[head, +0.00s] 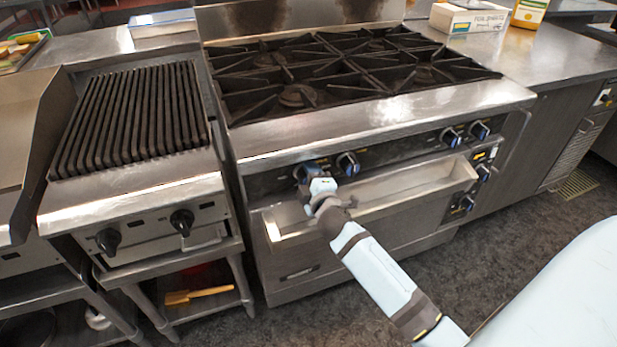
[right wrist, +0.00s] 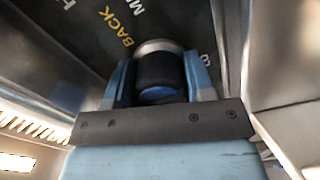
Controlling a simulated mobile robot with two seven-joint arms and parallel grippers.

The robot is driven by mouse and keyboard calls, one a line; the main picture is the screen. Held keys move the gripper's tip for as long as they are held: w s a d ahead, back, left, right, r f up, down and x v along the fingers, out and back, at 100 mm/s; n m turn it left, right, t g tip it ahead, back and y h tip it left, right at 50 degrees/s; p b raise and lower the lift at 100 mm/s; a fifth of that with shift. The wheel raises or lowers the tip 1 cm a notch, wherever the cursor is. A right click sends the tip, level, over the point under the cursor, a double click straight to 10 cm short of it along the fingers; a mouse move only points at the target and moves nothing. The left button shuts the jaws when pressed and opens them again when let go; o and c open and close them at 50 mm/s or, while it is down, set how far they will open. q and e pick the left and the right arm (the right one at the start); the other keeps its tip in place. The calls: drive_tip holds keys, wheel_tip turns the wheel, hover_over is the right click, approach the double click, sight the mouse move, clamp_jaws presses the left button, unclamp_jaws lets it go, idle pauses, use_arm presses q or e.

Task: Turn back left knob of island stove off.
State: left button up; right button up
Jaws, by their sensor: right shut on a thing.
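The island stove (head: 360,125) has a row of knobs on its front panel. My right gripper (head: 308,178) is at the leftmost knob of that row. In the right wrist view, my right gripper (right wrist: 160,85) has a finger on each side of a dark knob (right wrist: 158,70) with a blue end and is shut on it. The panel above the knob carries yellow lettering reading "BACK". The knob's pointer mark cannot be made out. The knob to its right (head: 348,164) is free. My left gripper is not in view.
Two more knobs (head: 465,133) sit at the right of the front panel, with several on the lower right side. A metal ledge (head: 400,195) juts out below the panel. A grill (head: 135,115) stands to the left. The floor (head: 540,215) at right is clear.

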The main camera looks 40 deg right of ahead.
idle(0.4)
drive_tip(key=o, duration=0.9)
drive_tip(key=v, duration=1.3)
drive_tip(key=shift+s, duration=0.4)
